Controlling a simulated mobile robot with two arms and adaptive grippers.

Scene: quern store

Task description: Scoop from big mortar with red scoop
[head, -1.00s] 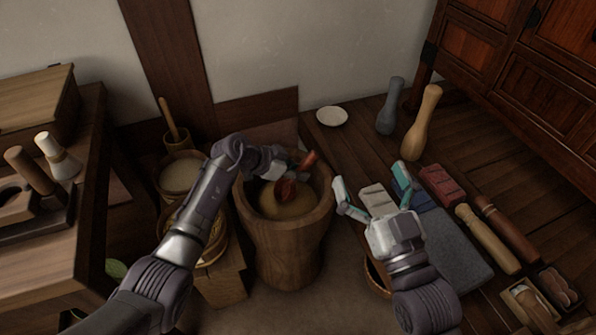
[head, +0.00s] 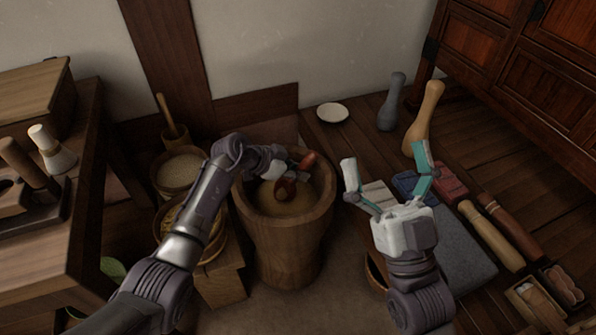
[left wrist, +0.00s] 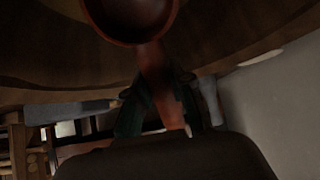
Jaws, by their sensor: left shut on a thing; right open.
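The big wooden mortar (head: 283,235) stands on the floor in the middle of the head view, with tan contents (head: 292,205) inside. My left gripper (head: 292,172) is shut on the red scoop (head: 286,190) inside the mortar's mouth, its bowl low over the contents. In the left wrist view the scoop (left wrist: 150,60) runs up from between the fingers, its round bowl cut by the top edge. Whether the bowl touches or holds any of the contents I cannot tell. My right gripper (head: 388,178) is open and empty, to the right of the mortar.
Left of the mortar are a bowl of pale grain (head: 181,170) and a basket (head: 178,222). Right of it lie coloured blocks (head: 450,184), a grey slab (head: 462,250) and rolling pins (head: 490,235). Two upright pestles (head: 424,120) and a white dish (head: 333,112) stand behind.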

